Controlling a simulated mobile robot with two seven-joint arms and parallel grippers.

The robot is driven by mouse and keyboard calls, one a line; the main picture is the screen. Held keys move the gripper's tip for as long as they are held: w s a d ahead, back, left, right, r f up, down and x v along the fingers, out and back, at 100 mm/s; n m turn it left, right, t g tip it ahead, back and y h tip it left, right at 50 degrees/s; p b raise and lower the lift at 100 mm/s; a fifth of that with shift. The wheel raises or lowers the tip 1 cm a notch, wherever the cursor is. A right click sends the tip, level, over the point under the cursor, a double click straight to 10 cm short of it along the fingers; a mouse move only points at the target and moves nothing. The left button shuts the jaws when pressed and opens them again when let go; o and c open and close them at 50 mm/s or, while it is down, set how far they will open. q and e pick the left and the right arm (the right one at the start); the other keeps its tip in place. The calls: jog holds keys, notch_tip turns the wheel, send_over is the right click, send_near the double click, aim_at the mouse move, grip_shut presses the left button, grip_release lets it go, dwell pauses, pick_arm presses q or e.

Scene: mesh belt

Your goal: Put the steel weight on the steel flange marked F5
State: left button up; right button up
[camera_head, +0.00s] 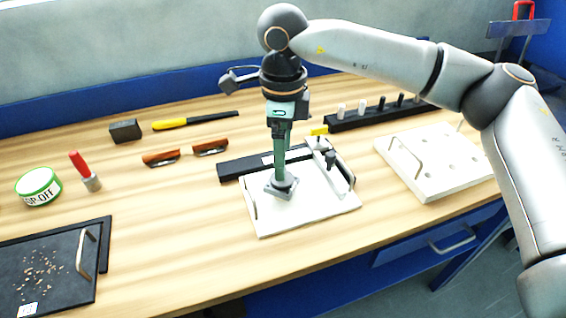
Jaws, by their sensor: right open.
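My right gripper (281,172) comes down from above over the white board (315,210) in the middle of the table. Its jaws are open, pointing down. Just below the fingertips, a grey steel piece with a square base (286,192) rests on the board. It looks like a flange, with a small round part at its centre between or under the fingers. I cannot tell whether that round part is the steel weight. No F5 marking is legible. My left gripper is not in view.
A dark post (330,160) and a yellow tag (319,131) stand near the board's back right. A black rack (380,113) holds several pegs. A white board with holes (440,165) lies right, a black tray (40,275) front left. The wood between is clear.

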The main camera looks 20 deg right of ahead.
notch_tip(320, 180, up, 9)
jog(key=shift+f, duration=0.2)
jog(key=shift+r, duration=0.1)
